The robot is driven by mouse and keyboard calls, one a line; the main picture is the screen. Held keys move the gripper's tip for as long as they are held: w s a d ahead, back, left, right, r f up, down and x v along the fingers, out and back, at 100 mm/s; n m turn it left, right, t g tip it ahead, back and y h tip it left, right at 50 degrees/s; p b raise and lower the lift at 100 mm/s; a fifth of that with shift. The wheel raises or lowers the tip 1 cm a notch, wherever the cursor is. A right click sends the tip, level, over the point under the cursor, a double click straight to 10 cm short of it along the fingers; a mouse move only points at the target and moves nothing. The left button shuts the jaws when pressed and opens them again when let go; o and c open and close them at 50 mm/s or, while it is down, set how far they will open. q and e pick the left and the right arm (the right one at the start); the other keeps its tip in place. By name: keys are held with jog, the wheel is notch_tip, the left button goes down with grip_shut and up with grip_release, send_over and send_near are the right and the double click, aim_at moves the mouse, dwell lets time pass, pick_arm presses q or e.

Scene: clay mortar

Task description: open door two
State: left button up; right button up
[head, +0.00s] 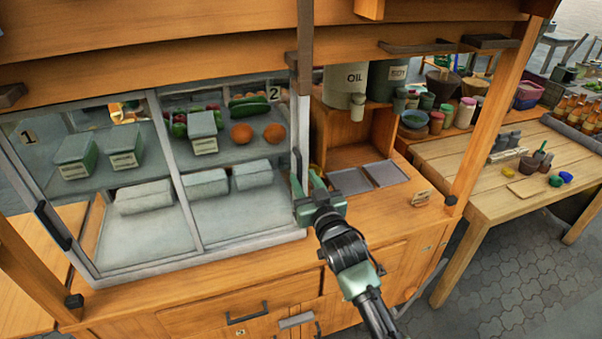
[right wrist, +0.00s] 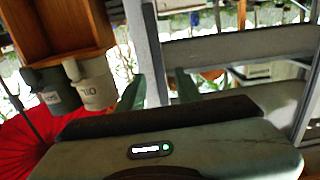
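Door two (head: 240,246) is the right glass panel of the grey-framed display case, with a "2" label (head: 274,92) near its upper right corner. It looks closed, in line with the panel marked "1" (head: 29,136). A dark upright handle (head: 296,164) is at its right edge. My right gripper (head: 308,180) is at that edge, low by the handle. In the right wrist view, its spread fingers (right wrist: 158,92) stand either side of a grey upright bar (right wrist: 153,50); firm contact on both sides is not visible. My left gripper is not in view.
Behind the glass are boxes, vegetables and pale blocks. Right of the door stand an oil container (head: 345,82) and an open wooden compartment with dark trays (head: 350,181). A wooden post (head: 492,110) and a side table (head: 500,195) are farther right. The counter front has drawers.

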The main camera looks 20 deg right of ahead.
jog(key=shift+w+a, duration=0.1)
jog(key=shift+w, duration=0.65)
grip_shut()
dwell(0.9)
